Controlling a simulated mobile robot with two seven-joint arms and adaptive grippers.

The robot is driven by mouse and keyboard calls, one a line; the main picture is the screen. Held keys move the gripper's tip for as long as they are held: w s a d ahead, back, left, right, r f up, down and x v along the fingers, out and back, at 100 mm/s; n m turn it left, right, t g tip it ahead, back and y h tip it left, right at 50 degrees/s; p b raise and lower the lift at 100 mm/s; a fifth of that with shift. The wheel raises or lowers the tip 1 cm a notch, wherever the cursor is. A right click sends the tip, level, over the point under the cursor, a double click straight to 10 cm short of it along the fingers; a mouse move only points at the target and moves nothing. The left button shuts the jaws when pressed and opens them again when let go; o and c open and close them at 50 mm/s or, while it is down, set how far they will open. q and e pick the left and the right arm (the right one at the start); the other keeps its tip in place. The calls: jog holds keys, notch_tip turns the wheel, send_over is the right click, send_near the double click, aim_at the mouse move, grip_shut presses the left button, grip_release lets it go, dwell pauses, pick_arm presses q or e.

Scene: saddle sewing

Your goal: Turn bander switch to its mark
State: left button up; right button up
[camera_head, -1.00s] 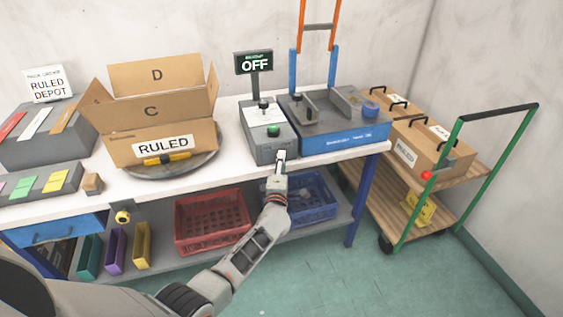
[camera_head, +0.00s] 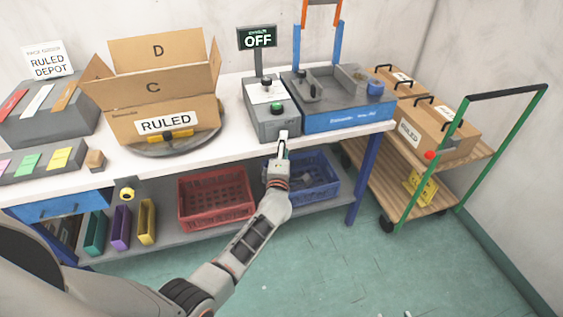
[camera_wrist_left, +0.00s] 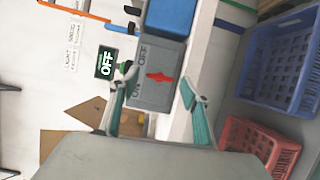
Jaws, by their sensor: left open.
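The bander control box (camera_head: 272,115) is a grey unit with a green button on the white table. In the left wrist view its front panel (camera_wrist_left: 150,98) bears a red switch (camera_wrist_left: 160,77) between the printed words ON and OFF. The sign (camera_head: 257,38) above the box reads OFF; it also shows in the left wrist view (camera_wrist_left: 105,62). My left gripper (camera_head: 283,145) is in front of the box. In the left wrist view its open teal fingers (camera_wrist_left: 158,88) stand on either side of the switch, with no contact visible. My right gripper is out of view.
The blue bander base (camera_head: 345,115) stands right of the control box. A carton labelled RULED (camera_head: 165,110) sits on a turntable at left. Red (camera_head: 215,198) and blue (camera_head: 318,182) crates are on the lower shelf. A cart (camera_head: 440,185) with boxes stands at right.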

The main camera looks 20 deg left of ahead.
pick_arm(q)
jog(key=v, duration=0.9)
jog(key=shift+s, duration=0.1)
